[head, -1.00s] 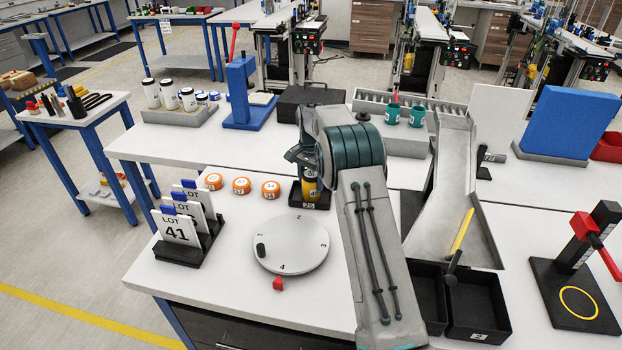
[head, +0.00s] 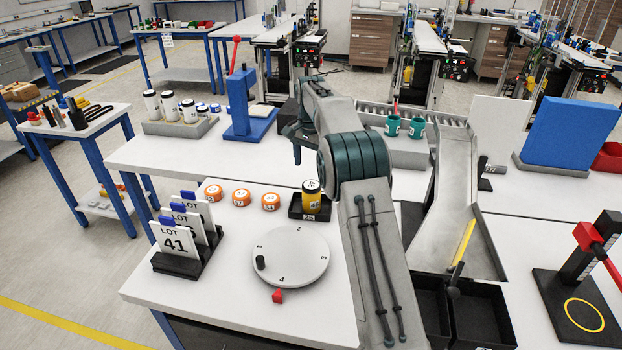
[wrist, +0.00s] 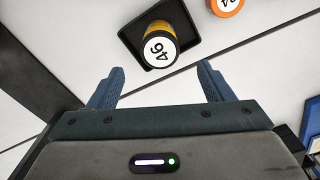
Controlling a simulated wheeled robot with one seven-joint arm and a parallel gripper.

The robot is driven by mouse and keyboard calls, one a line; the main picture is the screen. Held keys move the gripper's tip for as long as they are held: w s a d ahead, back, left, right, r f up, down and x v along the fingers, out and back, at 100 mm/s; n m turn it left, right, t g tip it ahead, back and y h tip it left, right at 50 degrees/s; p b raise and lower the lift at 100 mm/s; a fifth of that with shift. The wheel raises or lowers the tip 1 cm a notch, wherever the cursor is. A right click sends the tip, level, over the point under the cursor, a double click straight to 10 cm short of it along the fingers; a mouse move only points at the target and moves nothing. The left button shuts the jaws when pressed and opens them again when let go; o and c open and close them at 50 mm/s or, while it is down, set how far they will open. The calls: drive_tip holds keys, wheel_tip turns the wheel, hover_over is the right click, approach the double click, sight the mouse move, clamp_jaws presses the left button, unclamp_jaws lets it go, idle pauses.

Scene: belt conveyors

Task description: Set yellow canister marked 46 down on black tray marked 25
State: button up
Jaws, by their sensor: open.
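The yellow canister marked 46 (head: 312,198) stands upright in the black tray marked 25 (head: 295,210), on the white table. In the wrist view the canister's white top (wrist: 159,50) reads 46, and the black tray (wrist: 198,38) is around its base. My gripper (wrist: 160,88) is open and empty, its two blue fingers spread apart. The canister lies beyond the fingertips, apart from them. In the head view my gripper (head: 297,150) is behind and above the canister, partly hidden by my arm.
Several orange lidded pots (head: 241,197) stand left of the tray. A round numbered turntable (head: 291,258) and a rack of LOT cards (head: 186,238) are in front. A blue press (head: 245,105) stands behind, and a grey chute (head: 455,200) is to the right.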

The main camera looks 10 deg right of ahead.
drive_tip(key=s+r+n+t, duration=0.1)
drive_tip(key=s+r+n, duration=0.1)
drive_tip(key=s+r, duration=0.55)
drive_tip(key=s+r+n+t, duration=0.15)
drive_tip(key=s+r, duration=0.35)
drive_tip(key=s, duration=0.5)
drive_tip(key=s+f+n, duration=0.2)
drive_tip(key=s+f, duration=0.1)
drive_tip(key=s, duration=1)
drive_tip(key=s+f+n+t, duration=0.1)
drive_tip(key=s+f+n, duration=0.2)
drive_tip(key=s, duration=0.9)
drive_tip(key=shift+s+f, duration=0.35)
drive_tip(key=shift+f, duration=0.45)
